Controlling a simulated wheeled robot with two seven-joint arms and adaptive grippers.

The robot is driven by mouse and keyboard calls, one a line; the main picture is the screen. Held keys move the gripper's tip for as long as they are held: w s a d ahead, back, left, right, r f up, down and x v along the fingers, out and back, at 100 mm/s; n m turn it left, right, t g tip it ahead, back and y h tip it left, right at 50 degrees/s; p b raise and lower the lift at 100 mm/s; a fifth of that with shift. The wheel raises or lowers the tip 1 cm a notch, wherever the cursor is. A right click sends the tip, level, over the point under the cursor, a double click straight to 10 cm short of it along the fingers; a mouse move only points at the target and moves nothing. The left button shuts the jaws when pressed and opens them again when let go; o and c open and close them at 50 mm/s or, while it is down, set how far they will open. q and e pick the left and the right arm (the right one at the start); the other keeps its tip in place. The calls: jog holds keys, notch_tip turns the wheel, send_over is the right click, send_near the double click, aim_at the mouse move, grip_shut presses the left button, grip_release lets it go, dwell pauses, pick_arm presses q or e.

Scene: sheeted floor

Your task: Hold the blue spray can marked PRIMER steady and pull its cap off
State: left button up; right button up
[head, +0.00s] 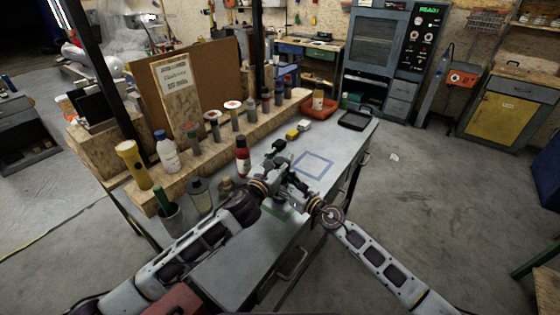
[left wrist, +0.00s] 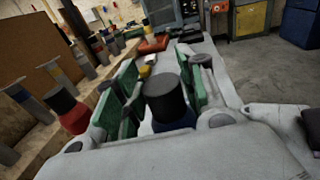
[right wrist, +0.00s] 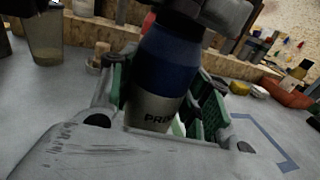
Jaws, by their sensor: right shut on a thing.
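The blue spray can (right wrist: 165,75) stands upright in the right wrist view, with a grey lower band whose lettering is partly cut off. My right gripper (right wrist: 160,100) is shut on its body, green pads on both sides. The black cap (left wrist: 165,98) sits on top of the can in the left wrist view, blue showing just below it. My left gripper (left wrist: 160,85) is open around the cap, one green-padded finger on each side. In the head view my left gripper (head: 281,163) and right gripper (head: 288,192) meet over the bench and largely hide the can.
A blue square outline (head: 312,165) marks the grey bench top. A red bottle (head: 242,156) stands left of the grippers, near a wooden ledge (head: 215,146) carrying several cans and bottles. A yellow block (head: 292,134), red tray (head: 319,109) and black tray (head: 355,120) lie farther back.

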aim_at(280, 160)
pick_arm(q)
jog(key=c, duration=0.7)
jog(key=shift+r, duration=1.25)
dwell(1.0)
jog(key=shift+r, duration=1.9)
pick_arm(e)
jog(key=o, duration=1.5)
jog(key=shift+s, duration=0.1)
